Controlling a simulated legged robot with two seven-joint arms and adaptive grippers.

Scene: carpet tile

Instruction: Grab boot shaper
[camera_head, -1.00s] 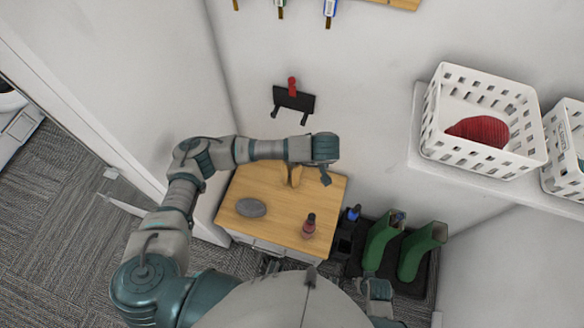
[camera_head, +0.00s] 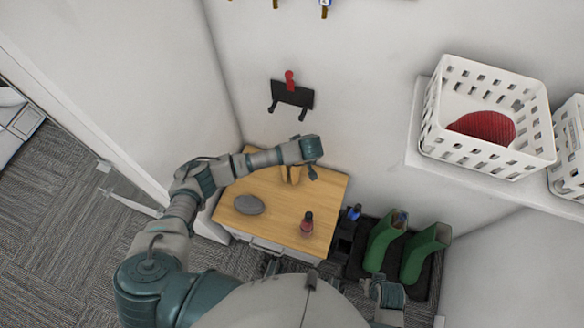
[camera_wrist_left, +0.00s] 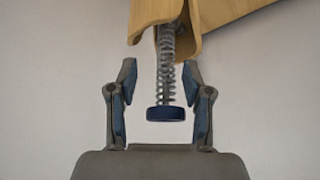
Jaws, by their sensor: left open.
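The boot shaper (camera_head: 291,175) is a light wooden form standing on the cabinet top, partly hidden behind my left arm. In the left wrist view its wooden body (camera_wrist_left: 222,12) is at the top. A metal spring (camera_wrist_left: 167,62) hangs from it, ending in a dark blue knob (camera_wrist_left: 165,113). My left gripper (camera_wrist_left: 160,75) is open, with one finger on each side of the spring and knob and a gap on both sides. In the head view my left gripper (camera_head: 313,173) is beside the shaper. My right arm's end shows at the lower edge, its fingers unclear.
The wooden-topped cabinet (camera_head: 275,213) also holds a grey oval object (camera_head: 249,205) and a small dark red bottle (camera_head: 307,223). Green boots (camera_head: 425,252) stand on a dark tray to the right. A black wall hook (camera_head: 292,94) and a shelf with white baskets (camera_head: 487,165) are above.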

